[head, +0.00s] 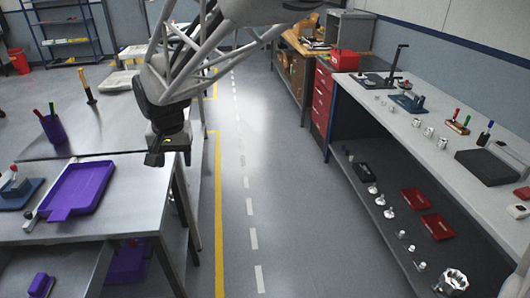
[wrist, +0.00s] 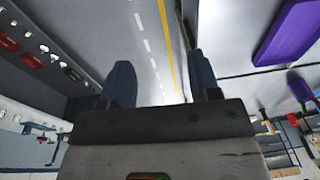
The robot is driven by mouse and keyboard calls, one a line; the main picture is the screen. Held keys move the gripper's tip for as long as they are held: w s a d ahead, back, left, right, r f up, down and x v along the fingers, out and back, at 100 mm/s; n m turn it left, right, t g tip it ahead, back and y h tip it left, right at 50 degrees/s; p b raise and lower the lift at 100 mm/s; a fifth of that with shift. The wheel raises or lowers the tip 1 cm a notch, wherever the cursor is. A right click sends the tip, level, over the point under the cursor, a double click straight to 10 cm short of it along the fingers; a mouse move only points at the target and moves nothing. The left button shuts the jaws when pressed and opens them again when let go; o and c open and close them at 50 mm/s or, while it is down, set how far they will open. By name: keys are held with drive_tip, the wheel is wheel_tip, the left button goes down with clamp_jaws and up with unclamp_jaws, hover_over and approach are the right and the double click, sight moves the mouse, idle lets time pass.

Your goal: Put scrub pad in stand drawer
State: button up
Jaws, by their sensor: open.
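My gripper (head: 168,150) hangs in the air by the right edge of the left bench (head: 110,228), near the purple tray. In the wrist view its two dark blue fingers (wrist: 162,82) are spread apart with nothing between them. A small purple block (head: 41,284) lies low at the bottom left, on a grey surface below the bench top; I cannot tell whether it is the scrub pad. That grey surface (head: 75,272) may be an open drawer or a shelf; I cannot tell which. No other scrub pad is clear to me.
A purple tray (head: 78,188), a purple pen cup (head: 54,128) and a blue fixture (head: 17,190) stand on the left bench. A purple bin (head: 126,264) is under it. The aisle floor (head: 240,165) is clear. The right bench (head: 400,110) and its shelf hold metal parts; red drawers (head: 322,100) stand behind.

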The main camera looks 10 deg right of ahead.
drive_tip(key=s+d+r, duration=0.2)
drive_tip(key=s+d, duration=0.3)
drive_tip(key=d, duration=0.5)
drive_tip(key=s+d+r, duration=0.1)
drive_tip(key=s+d, duration=0.4)
drive_tip(key=d, duration=0.5)
drive_tip(key=s+d+f+t, duration=0.1)
drive_tip(key=s+d+f, duration=0.1)
drive_tip(key=s+d, duration=0.9)
drive_tip(key=s, duration=0.3)
drive_tip(key=shift+s+d+f+h, duration=0.2)
drive_tip(key=shift+d+f+h, duration=0.1)
drive_tip(key=shift+h, duration=0.1)
